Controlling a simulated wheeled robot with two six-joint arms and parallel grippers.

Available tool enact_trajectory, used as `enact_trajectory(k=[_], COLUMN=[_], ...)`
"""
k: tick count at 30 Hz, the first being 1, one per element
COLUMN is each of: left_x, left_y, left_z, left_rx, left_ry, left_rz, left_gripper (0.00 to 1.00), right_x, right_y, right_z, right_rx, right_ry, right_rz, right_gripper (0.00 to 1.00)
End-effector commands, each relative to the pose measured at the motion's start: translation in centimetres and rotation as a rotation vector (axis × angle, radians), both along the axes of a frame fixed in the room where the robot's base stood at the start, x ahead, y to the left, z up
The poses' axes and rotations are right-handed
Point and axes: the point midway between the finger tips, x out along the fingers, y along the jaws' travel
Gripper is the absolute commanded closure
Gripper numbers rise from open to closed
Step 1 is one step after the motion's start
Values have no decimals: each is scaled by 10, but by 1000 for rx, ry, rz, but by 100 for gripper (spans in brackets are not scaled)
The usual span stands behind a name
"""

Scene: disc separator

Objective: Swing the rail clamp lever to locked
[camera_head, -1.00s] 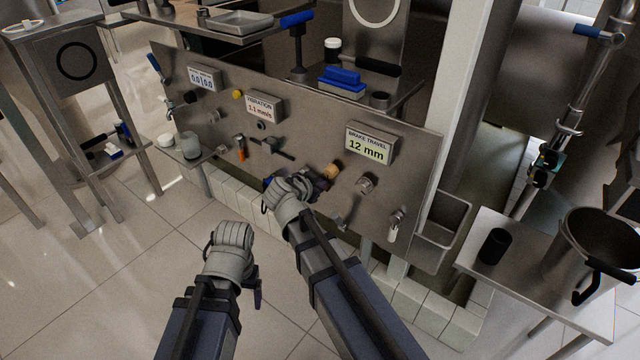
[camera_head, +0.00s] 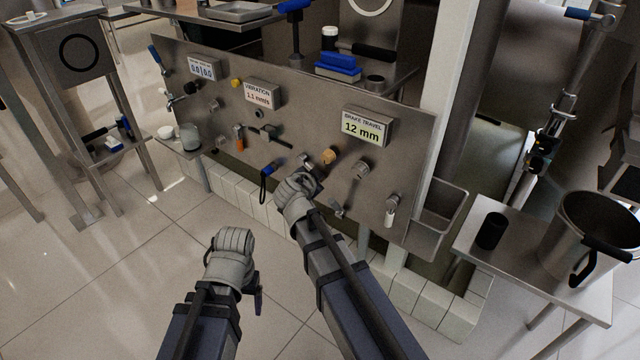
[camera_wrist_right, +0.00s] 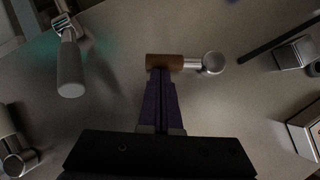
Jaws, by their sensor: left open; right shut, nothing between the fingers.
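A lever with a brown cylindrical grip (camera_wrist_right: 165,62) and a metal rod ending in a round metal hub (camera_wrist_right: 213,62) is in the right wrist view. No label names it there. My right gripper (camera_wrist_right: 163,75) is shut and empty, its dark fingertips at the middle of the brown grip. I cannot tell whether they touch. In the head view a tan grip (camera_head: 328,157) shows on the steel panel (camera_head: 215,128), just up and right of my right gripper (camera_head: 303,178). My left gripper (camera_head: 233,240) is open, low in front of the panel and away from it.
Near my right gripper are a blue handle with a black loop (camera_head: 267,170) and metal fittings. A grey-handled lever (camera_wrist_right: 70,68) shows in the right wrist view. Above is the "BRAKE TRAVEL 12 mm" display (camera_head: 367,127). A side table (camera_head: 470,240) with a pot stands right.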

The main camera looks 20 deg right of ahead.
Motion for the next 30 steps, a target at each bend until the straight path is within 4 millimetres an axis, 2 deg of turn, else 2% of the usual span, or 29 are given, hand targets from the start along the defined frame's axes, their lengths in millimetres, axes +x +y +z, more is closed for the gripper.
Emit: enact_trajectory(k=[3,12,30], left_x=[0,0,1], left_y=[0,0,0], left_z=[-9,-25,-60], left_rx=[0,0,-1], left_ry=[0,-1,-4], left_rz=[1,2,2], left_gripper=[20,20,20], right_x=[7,10,25], right_y=[-1,1,13], right_z=[-6,-15,-50], right_rx=[25,81,86], right_ry=[-33,-105,-109], right_rz=[-1,0,0], right_gripper=[100,100,100])
